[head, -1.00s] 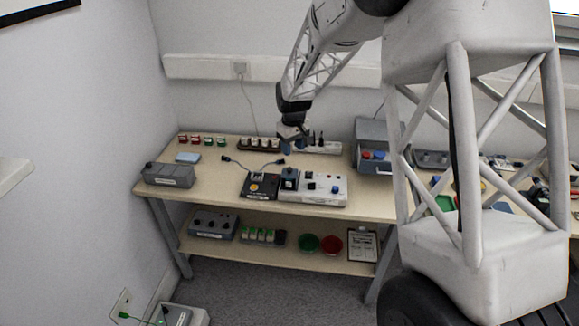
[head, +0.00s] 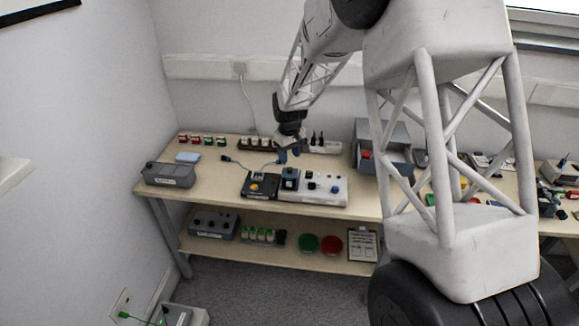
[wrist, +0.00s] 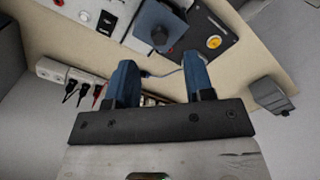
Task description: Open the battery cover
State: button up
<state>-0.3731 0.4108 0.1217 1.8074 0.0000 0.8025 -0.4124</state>
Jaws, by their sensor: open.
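My gripper (head: 289,155) is open and empty above the table, behind a white control box (head: 326,188). In the wrist view its two blue fingers (wrist: 160,78) stand apart. Beyond them lie a black unit with a yellow button (wrist: 209,45) and a blue-grey block with a dark knob (wrist: 158,30). The black unit (head: 260,186) and block (head: 289,179) also show in the head view. A grey case (head: 168,174) sits at the table's left end and shows in the wrist view (wrist: 272,94). I cannot tell which part is the battery cover.
A thin cable (head: 243,168) with a black plug lies behind the black unit. A power strip (head: 324,146) and small blocks line the back edge. The lower shelf (head: 273,257) holds boxes and green and red dishes.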

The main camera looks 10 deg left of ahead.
aim_at(289, 168)
jog(key=shift+f, duration=2.7)
grip_shut()
